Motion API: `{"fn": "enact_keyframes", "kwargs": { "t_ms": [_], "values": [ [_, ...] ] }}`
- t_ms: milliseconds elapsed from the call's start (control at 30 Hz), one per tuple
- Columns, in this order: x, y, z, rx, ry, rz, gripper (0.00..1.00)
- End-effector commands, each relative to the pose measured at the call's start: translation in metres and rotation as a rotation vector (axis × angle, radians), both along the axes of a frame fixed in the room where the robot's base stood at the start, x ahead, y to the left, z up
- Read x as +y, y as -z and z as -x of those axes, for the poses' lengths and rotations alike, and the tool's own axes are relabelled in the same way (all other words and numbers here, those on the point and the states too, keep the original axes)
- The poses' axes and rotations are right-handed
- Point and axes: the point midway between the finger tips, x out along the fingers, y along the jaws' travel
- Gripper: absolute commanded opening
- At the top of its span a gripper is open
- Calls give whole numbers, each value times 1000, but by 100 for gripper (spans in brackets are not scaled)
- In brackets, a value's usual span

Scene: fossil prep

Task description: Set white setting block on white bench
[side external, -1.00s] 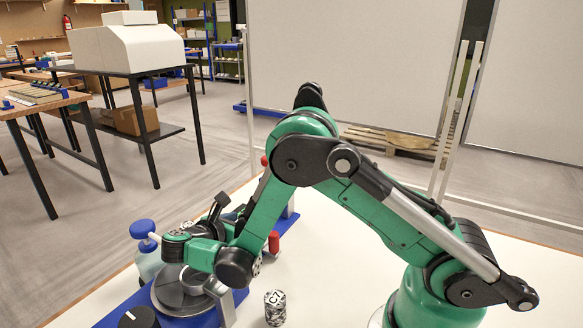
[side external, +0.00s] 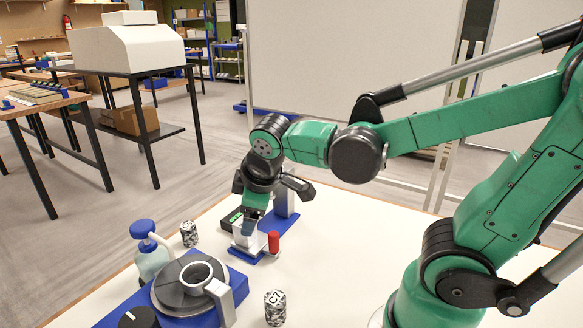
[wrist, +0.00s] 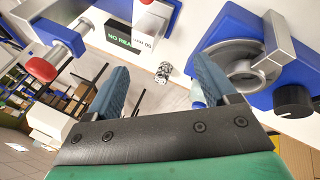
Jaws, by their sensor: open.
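My gripper (wrist: 158,88) is open, its two blue fingers apart with nothing between them in the wrist view. In the side view my gripper (side external: 250,222) is low beside the blue-based gauge stand. A small whitish block (wrist: 151,27) with dark marks stands by the black readout in the wrist view; it looks like the white setting block, and I cannot tell exactly what it rests on. In the side view a pale block shape (side external: 243,238) is partly hidden by my fingers. The white bench (side external: 335,270) lies under everything.
The gauge has a red knob (side external: 274,241) and a readout (wrist: 122,36). A blue device (side external: 238,283) with a round grey plate stands in front. Patterned cylinders (side external: 275,308) (side external: 189,234) and a blue-topped bottle (side external: 151,255) stand nearby. The bench's right front is clear.

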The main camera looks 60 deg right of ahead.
Motion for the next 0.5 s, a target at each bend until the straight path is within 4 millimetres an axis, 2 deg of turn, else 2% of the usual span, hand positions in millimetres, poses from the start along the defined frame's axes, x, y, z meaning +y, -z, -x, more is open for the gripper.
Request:
{"fn": "enact_keyframes", "kwargs": {
  "t_ms": [33,200,267,300,500],
  "values": [
    [3,-2,9,-51,70,-89,78],
    [15,-6,24,-186,271,-352,78],
    [17,-6,26,-212,315,-409,78],
    [18,-7,27,-224,335,-435,84],
    [20,-7,28,-240,364,-472,84]
  ]
}}
